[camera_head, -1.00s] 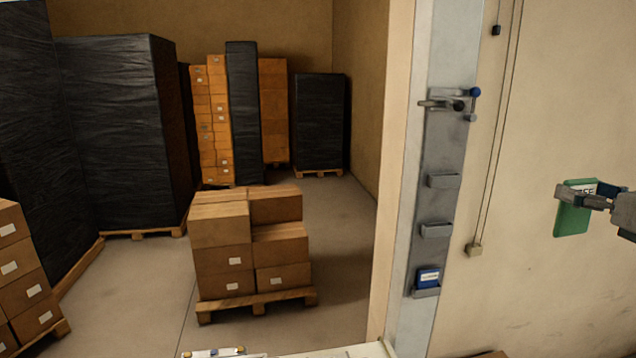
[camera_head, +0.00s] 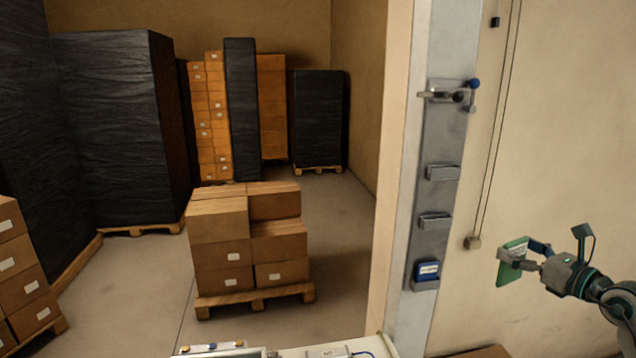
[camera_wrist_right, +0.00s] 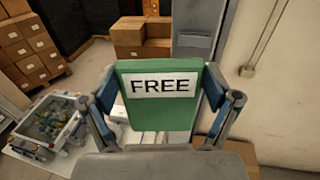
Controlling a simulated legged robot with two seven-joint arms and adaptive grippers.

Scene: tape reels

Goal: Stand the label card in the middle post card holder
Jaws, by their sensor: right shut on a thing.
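The green label card (camera_head: 511,262) is in my right gripper (camera_head: 528,264), at the right of the head view, to the right of the post. In the right wrist view the card (camera_wrist_right: 155,108) stands upright between the fingers, with a white "FREE" label facing the camera. The grey post plate (camera_head: 441,140) carries a column of card holders. The upper holder (camera_head: 442,173) and the middle holder (camera_head: 434,222) look empty. The gripper and card are apart from the post. My left gripper is not in view.
A lever with a blue knob (camera_head: 474,84) sticks out above the holders. A cord with a small box (camera_head: 473,242) hangs on the wall right of the post. Stacked cartons on a pallet (camera_head: 257,301) stand left. A tray of small parts (camera_wrist_right: 42,120) shows in the wrist view.

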